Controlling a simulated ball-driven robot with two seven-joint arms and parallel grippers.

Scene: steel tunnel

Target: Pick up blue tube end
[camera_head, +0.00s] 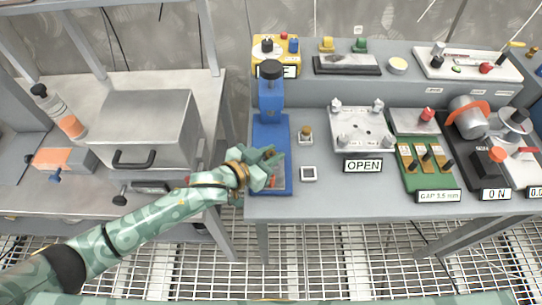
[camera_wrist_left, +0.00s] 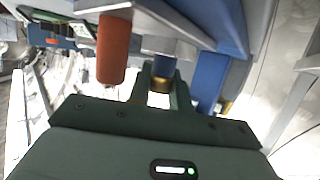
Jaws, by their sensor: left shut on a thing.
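My left gripper (camera_head: 266,170) is at the front of the blue press (camera_head: 271,130), over its base near the bench's front edge. In the left wrist view its two fingers (camera_wrist_left: 162,88) are shut on a small blue cylindrical piece, the blue tube end (camera_wrist_left: 163,68), with a gold-coloured part below the blue. An orange-red cylinder (camera_wrist_left: 113,48) is beside it, left of the fingers and apart from them. In the head view the gripper hides the blue tube end. My right gripper is in neither view.
The grey bench holds a small white square frame (camera_head: 308,174), a brass-topped piece (camera_head: 305,133), a plate fixture (camera_head: 361,129) by an OPEN sign and a green gauge block (camera_head: 424,164). A metal box (camera_head: 150,129) and bottle (camera_head: 60,111) stand on the left bench.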

